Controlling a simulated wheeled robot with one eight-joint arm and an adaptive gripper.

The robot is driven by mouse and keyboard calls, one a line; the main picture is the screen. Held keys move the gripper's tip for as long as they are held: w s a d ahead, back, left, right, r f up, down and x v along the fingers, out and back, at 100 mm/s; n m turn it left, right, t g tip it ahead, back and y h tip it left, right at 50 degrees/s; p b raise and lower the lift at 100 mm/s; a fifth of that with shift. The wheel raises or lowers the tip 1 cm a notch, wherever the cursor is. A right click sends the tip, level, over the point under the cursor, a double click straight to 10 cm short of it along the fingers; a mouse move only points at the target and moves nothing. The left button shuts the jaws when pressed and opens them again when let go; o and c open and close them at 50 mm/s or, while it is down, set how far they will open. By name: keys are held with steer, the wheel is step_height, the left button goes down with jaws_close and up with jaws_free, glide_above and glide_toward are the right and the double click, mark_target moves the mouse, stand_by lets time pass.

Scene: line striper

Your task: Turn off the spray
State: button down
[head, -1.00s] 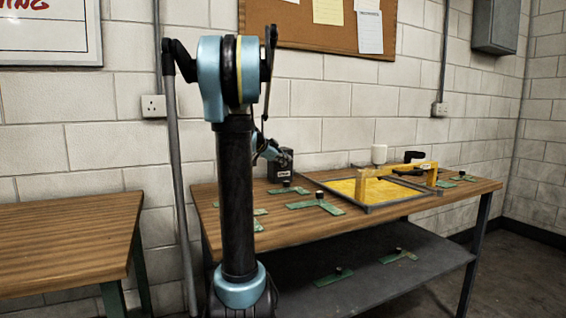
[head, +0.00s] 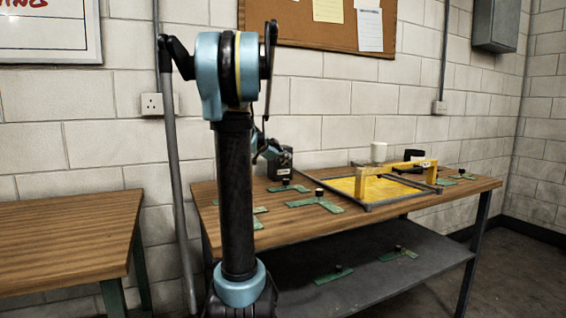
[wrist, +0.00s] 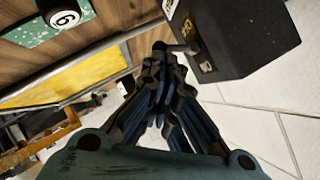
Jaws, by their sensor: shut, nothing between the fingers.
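A black box (wrist: 245,32) with a pale label and a small grey lever (wrist: 180,47) on its face fills the upper right of the wrist view. It also shows in the head view (head: 282,163) at the back left of the workbench, partly hidden by my arm. My gripper (wrist: 163,50) is shut and empty, its tips right by the lever; I cannot tell whether they touch it. The line striper, a yellow gantry (head: 400,168) with a white cup (head: 379,152), stands over a framed yellow sheet (head: 346,188). No spray is discernible.
Several green brackets with black knobs lie on the workbench (head: 285,229) and its lower shelf; one (head: 318,201) is left of the framed sheet. A black knob marked 6 (wrist: 64,17) is near the gripper in the wrist view. An empty wooden table (head: 60,240) stands at left.

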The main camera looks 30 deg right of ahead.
steer(key=shift+r, duration=0.45)
steer(key=v, duration=1.4)
steer(key=shift+s+f, duration=0.2)
steer(key=shift+f, duration=0.1)
